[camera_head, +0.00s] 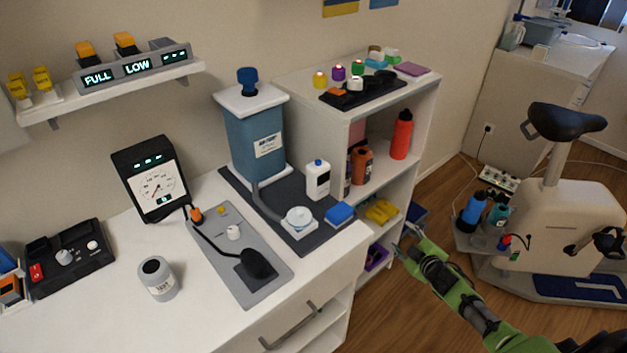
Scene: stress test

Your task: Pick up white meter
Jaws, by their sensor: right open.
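A meter with a white dial face (157,186) and a black housing stands upright on the white counter, near the wall at left. Its face has a needle, and a black screen with small green marks sits above the dial. A black cable runs beside it to a grey plate. My right gripper (402,243) is open at the end of my green arm, in front of the white shelf unit and well to the right of the meter. It appears empty, and its fingertips are small in view. My left gripper is not in view.
On the white counter (95,310) are a grey-white cylinder (157,278), a grey plate (265,283) with a black handpiece, and a black control box (66,258). A blue dispenser (254,137) stands behind. A wall shelf (118,87) hangs above the meter. An exercise bike (560,220) stands at right.

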